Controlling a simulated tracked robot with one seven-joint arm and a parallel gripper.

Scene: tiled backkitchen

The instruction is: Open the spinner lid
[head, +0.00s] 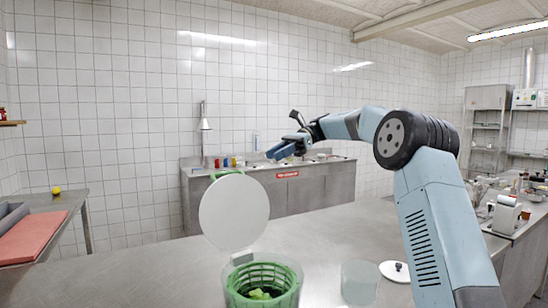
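The salad spinner stands on the steel table at the bottom of the head view, with a clear bowl around a green slotted basket (262,275). Bits of green leaf lie in the basket. Its round white lid (234,212) stands up nearly vertical on a hinge at the bowl's left rear rim, so the spinner is open. A green part shows at the lid's top edge. My gripper (274,153) is in the air, above and right of the lid and apart from it in the picture. Its fingers are small here, and their opening cannot be made out.
A clear container (359,281) and a white round lid with a black knob (395,271) are right of the spinner, near my arm. The steel table (320,245) is clear behind them. A sink counter (300,195) runs along the back wall. A red board (32,238) lies at left.

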